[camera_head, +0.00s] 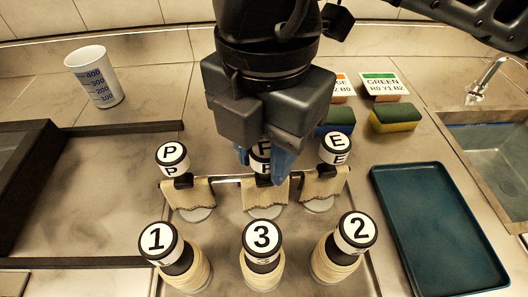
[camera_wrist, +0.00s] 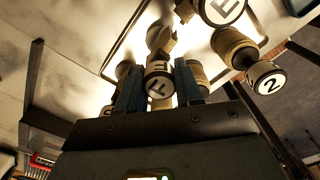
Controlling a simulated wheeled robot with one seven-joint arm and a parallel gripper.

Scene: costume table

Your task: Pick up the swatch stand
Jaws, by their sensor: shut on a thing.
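Three swatch stands with round lettered tops and beige cloths stand in a row on a tray (camera_head: 215,243) in the head view. They are the P stand (camera_head: 174,160), the F stand (camera_head: 257,195) in the middle and the E stand (camera_head: 335,150). My gripper (camera_head: 263,166) points down over the middle, its blue fingers shut on the F stand near its top. In the wrist view the F top (camera_wrist: 158,86) shows between the two fingers. The gripper hides part of the F stand's top. I cannot tell whether its base is lifted off the tray.
Numbered spools 1 (camera_head: 158,240), 3 (camera_head: 262,240) and 2 (camera_head: 355,232) stand in front. A blue tray (camera_head: 440,225) lies right. A cup (camera_head: 95,78) stands back left.

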